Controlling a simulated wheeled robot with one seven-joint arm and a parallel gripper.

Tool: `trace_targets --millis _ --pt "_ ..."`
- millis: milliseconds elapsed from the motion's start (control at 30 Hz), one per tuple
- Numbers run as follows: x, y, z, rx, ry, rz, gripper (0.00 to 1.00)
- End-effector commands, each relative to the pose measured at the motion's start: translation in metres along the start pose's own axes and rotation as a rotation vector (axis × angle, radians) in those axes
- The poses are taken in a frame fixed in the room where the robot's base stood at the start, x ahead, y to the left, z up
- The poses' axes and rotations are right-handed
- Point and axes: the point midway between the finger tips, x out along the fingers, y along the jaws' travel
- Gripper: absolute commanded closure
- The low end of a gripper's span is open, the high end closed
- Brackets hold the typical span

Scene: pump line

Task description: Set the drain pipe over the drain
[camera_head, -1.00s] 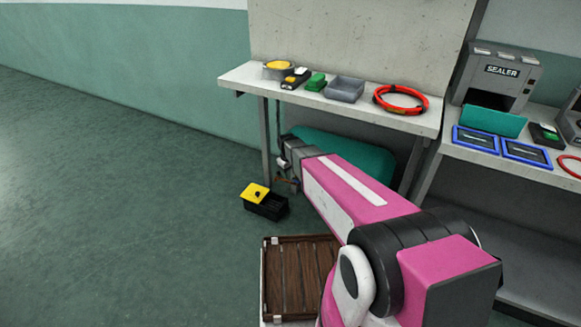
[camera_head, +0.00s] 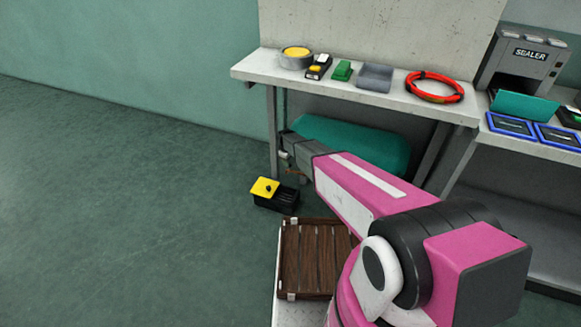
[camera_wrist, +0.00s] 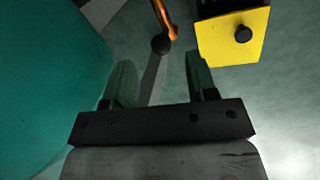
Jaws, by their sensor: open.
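A thin copper-orange pipe (camera_wrist: 163,18) with a black ball end shows in the wrist view, ahead of my gripper and roughly in line with the gap between its fingers. I take it to be the drain pipe. My gripper (camera_wrist: 160,72) is open and empty, with the ball end just beyond its fingertips. A black open box (camera_head: 277,199) stands on the floor, partly covered by a yellow lid with a black knob. It may be the drain; the yellow lid (camera_wrist: 234,38) is right of the pipe in the wrist view. In the head view my gripper (camera_head: 287,155) is small and dark, beneath the bench.
A teal rounded tank (camera_head: 365,148) lies under the bench (camera_head: 345,92), close left of my gripper in the wrist view (camera_wrist: 50,80). A red coiled hose (camera_head: 435,87) and small items lie on the bench. Floor at the left is clear.

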Motion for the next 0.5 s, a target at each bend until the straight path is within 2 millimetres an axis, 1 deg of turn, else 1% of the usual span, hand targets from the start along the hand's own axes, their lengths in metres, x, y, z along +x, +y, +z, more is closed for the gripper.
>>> trace_targets --millis 33,233,333,500 --pt "0.012 0.001 -0.001 0.0 -0.001 -0.001 0.48" --pt "0.045 0.001 -0.001 0.0 -0.001 0.0 0.48" --pt "0.056 0.0 -0.001 0.0 -0.001 0.0 0.48" --pt "0.061 0.0 0.0 0.001 0.0 0.0 0.48"
